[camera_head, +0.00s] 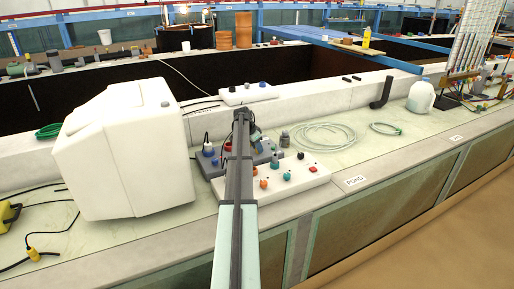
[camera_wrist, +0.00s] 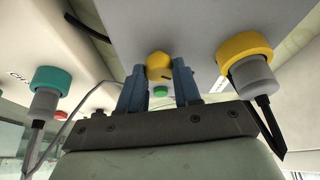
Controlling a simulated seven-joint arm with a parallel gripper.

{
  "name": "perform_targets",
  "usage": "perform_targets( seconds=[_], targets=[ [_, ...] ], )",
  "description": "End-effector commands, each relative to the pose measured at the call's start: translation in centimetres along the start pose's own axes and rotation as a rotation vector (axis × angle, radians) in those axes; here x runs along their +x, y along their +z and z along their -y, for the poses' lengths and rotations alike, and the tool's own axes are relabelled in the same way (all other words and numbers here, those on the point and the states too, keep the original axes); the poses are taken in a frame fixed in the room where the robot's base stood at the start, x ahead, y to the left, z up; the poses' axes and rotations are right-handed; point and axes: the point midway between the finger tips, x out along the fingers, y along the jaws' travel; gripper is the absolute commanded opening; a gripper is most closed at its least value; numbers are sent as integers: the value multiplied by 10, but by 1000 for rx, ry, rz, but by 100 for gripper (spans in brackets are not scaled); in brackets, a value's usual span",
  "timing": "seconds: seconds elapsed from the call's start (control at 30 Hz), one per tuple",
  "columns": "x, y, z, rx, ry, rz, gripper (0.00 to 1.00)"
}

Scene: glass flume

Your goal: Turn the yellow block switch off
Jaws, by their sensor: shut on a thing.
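In the wrist view a yellow switch knob (camera_wrist: 158,66) sits on the face of a grey block (camera_wrist: 195,25). My gripper (camera_wrist: 158,85) has its two blue fingers on either side of the knob, shut on it. A short dark mark shows on the knob; its exact turn angle is hard to tell. In the head view my gripper (camera_head: 257,140) is down at the grey block (camera_head: 210,166), and my arm hides the knob there.
A yellow-collared grey plug (camera_wrist: 245,60) with a cable is close right of my gripper. A teal-collared plug (camera_wrist: 48,88) is on a white box to the left. A white panel (camera_head: 312,178) with several knobs stands in front; a large white case (camera_head: 120,150) stands left.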

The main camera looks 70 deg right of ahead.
Motion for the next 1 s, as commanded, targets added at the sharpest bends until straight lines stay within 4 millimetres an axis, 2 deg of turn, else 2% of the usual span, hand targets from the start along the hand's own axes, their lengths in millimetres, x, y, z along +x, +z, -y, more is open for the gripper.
perform_targets(
  seconds=[0.1,0.43,1.0],
  targets=[
    [0,0,0,0,0,0,2],
    [0,0,-2,-69,-28,0,2],
    [0,-1,-4,-450,-187,-1,2]
  ],
)
